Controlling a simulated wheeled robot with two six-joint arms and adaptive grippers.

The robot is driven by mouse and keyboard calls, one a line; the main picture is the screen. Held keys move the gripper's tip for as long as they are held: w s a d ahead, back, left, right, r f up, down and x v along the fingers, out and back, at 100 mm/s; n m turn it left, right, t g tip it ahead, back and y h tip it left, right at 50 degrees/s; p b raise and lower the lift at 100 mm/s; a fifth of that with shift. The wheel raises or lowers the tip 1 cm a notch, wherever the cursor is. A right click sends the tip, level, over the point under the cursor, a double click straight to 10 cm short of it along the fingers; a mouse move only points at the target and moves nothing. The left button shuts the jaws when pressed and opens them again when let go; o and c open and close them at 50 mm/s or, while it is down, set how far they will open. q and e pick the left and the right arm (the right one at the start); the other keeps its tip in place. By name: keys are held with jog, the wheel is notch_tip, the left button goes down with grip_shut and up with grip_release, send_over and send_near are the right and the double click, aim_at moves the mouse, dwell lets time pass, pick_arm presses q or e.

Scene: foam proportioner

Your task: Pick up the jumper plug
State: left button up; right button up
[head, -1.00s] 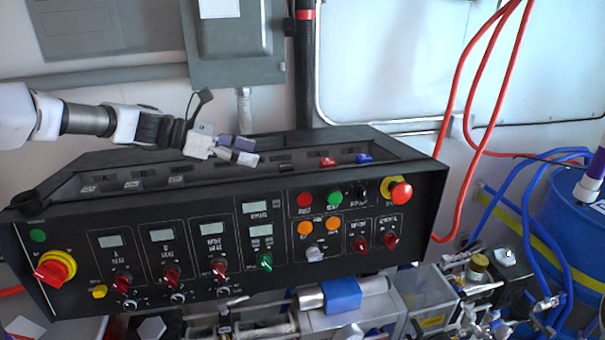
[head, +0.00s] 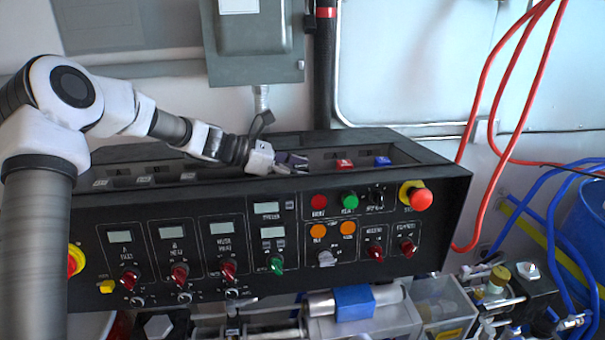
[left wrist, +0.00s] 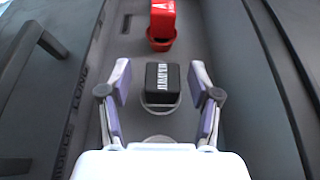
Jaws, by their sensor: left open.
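A black plug (left wrist: 162,83) with white lettering, which looks like the jumper plug, stands in a round socket in the recessed tray on top of the control console. In the left wrist view it sits between the two parted fingers of my left gripper (left wrist: 159,92), with a gap on either side. In the head view my left gripper (head: 280,165) is open at the recess, and its fingers hide the black plug. My right gripper is not in view.
A red plug (head: 345,164) and a blue plug (head: 382,161) stand in the same recess to the right. The recess walls are close to the gripper. The console's front panel (head: 200,262) carries knobs, buttons and small displays. Red hoses (head: 463,190) hang at the right.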

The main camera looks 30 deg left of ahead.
aim_at(299, 166)
pick_arm(q)
jog(key=shift+s+a+r, duration=0.1)
jog(key=shift+s+r, duration=0.05)
jog(key=shift+s, duration=0.1)
grip_shut()
jog(key=shift+r, duration=0.1)
notch_tip(299, 166, up, 9)
jog(key=shift+f+b, duration=0.1)
jog(key=shift+b, duration=0.7)
notch_tip(299, 166, up, 6)
jog(key=p, duration=0.5)
jog(key=shift+w, duration=0.1)
